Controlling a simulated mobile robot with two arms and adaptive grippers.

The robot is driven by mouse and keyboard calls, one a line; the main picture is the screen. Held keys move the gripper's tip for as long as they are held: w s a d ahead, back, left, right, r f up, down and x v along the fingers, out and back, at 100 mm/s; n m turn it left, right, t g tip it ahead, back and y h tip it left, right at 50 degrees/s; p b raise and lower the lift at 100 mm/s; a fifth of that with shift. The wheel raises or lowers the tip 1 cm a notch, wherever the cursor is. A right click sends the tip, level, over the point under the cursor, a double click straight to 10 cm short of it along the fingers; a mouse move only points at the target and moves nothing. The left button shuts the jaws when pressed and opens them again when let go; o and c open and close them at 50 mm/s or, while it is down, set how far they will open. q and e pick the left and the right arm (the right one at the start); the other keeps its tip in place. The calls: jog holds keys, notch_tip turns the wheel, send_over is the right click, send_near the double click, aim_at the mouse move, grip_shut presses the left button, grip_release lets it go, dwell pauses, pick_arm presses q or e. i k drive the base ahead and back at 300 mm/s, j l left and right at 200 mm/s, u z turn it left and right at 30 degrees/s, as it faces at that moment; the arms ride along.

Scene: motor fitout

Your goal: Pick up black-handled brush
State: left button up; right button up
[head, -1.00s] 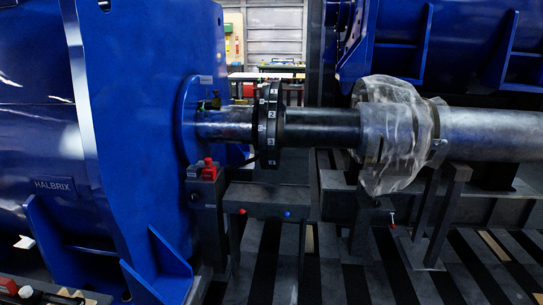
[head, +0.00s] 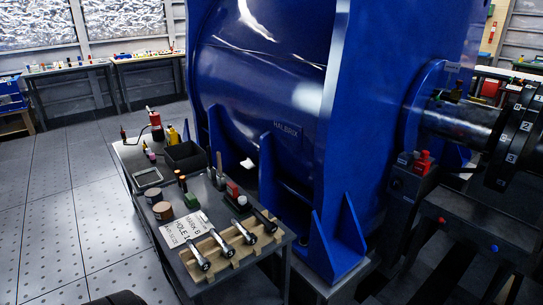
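I cannot pick out the black-handled brush for certain. Slim upright items (head: 219,166) stand near the middle of the grey work table, and one of them may be a brush, but they are too small to tell. The table (head: 190,284) stands in front of the large blue motor housing (head: 262,95). Neither of my grippers shows in the head view. A dark rounded shape is cut off at the bottom edge, and I cannot tell what it is.
On the table are a wooden rack (head: 236,257) with several metal bolts, a printed card (head: 185,228), brown round tins (head: 163,211), a black bin (head: 185,156) and a red-topped can (head: 155,120). Open tiled floor (head: 62,205) lies to the left.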

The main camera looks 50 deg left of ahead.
aim_at(209, 148)
jog(key=u, duration=1.95)
